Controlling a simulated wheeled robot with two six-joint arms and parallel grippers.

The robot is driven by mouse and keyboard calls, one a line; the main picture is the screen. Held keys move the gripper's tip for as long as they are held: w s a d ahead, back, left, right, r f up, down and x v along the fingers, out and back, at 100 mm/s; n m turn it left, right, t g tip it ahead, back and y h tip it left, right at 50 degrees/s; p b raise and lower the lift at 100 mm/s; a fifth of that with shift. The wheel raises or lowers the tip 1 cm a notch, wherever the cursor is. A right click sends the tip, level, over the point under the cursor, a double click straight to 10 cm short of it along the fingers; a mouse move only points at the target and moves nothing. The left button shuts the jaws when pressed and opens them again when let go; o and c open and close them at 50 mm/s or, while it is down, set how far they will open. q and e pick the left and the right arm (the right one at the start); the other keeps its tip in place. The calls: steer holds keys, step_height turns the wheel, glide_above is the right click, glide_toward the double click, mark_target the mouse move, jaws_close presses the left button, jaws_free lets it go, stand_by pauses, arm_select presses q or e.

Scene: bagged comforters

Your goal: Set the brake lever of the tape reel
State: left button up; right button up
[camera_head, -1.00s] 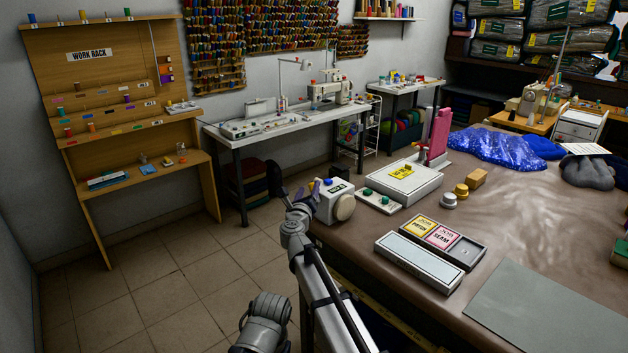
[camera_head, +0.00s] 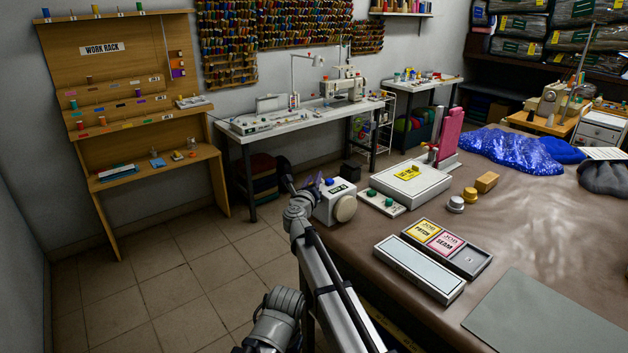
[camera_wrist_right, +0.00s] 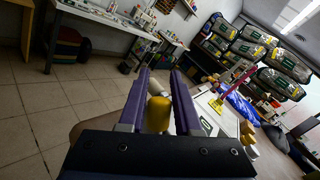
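A white box (camera_head: 328,206) with a blue top button and a round beige disc (camera_head: 346,208) stands at the table's left edge in the head view. It may be the tape reel; I cannot make out a brake lever on it. My right gripper (camera_head: 312,182) is beside the box's upper left, its purple fingers small and partly lost against it. In the right wrist view my right gripper (camera_wrist_right: 159,72) has its fingers apart. A yellow rounded cylinder (camera_wrist_right: 158,115) shows between them, with gaps at its sides. I cannot tell whether it is the lever. My left gripper is out of view.
Green buttons on a white plate (camera_head: 382,201), a white box with a yellow label (camera_head: 410,183) and a pink upright panel (camera_head: 451,130) stand right of the disc. A tray with job cards (camera_head: 470,262) lies nearer. The floor (camera_head: 190,270) left of the table is clear.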

jaws_close()
steer(key=shift+w+a+f+n+g+p, duration=0.25)
steer(key=shift+f+n+g+p, duration=0.2)
steer(key=shift+n+g+p, duration=0.2)
steer(key=shift+w+a+f+n+g+p, duration=0.2)
steer(key=shift+f+n+g+p, duration=0.25)
steer(key=shift+n+g+p, duration=0.15)
steer(key=shift+o, duration=2.3)
jaws_free()
steer(key=shift+s+d, duration=0.1)
